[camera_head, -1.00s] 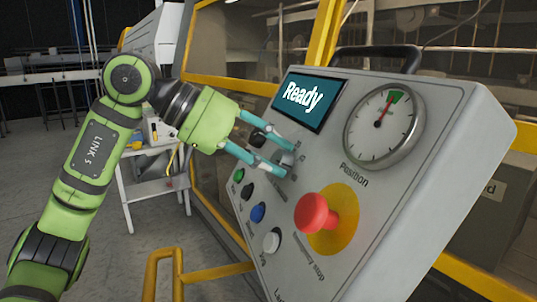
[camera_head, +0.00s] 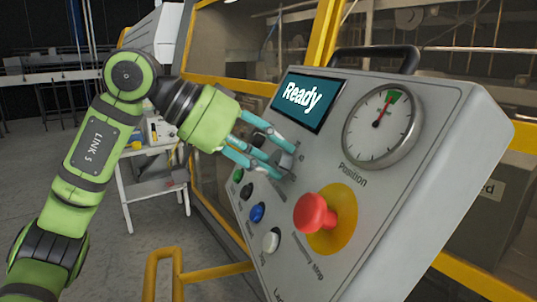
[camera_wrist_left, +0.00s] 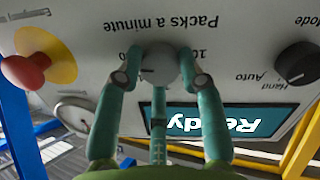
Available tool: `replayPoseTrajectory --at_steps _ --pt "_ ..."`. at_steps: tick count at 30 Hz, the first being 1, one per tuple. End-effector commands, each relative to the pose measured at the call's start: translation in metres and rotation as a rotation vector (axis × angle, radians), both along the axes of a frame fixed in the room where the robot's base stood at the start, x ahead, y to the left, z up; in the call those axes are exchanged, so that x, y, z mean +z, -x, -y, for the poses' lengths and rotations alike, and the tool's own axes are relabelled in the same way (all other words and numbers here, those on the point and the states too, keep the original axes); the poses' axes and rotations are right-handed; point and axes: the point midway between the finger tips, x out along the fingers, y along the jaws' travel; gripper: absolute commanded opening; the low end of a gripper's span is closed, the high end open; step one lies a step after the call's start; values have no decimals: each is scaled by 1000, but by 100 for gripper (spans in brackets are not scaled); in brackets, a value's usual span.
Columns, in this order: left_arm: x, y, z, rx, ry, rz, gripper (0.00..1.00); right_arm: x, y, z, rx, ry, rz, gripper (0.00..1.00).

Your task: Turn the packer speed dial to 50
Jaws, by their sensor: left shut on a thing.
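The fingers also cover part of the scale, so the dial's setting cannot be read. My right gripper is not in view.
The grey control panel (camera_head: 440,150) carries a screen reading "Ready" (camera_head: 305,98), a position gauge (camera_head: 383,125), a red emergency stop (camera_head: 315,213) and several small buttons. A black Hand/Auto knob (camera_wrist_left: 298,63) sits beside the dial. A yellow rail (camera_head: 205,273) stands below.

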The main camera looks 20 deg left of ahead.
Motion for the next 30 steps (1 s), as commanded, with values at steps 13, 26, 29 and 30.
replayPoseTrajectory --at_steps 13,26,29,30 --pt "-6 1 0 -4 -13 -14 61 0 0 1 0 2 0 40" --pt "31 23 -42 0 -9 -9 61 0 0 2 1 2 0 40" --pt "43 32 -57 0 -11 -12 61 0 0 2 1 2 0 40" --pt "47 35 -63 -1 -11 -11 61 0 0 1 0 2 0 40"
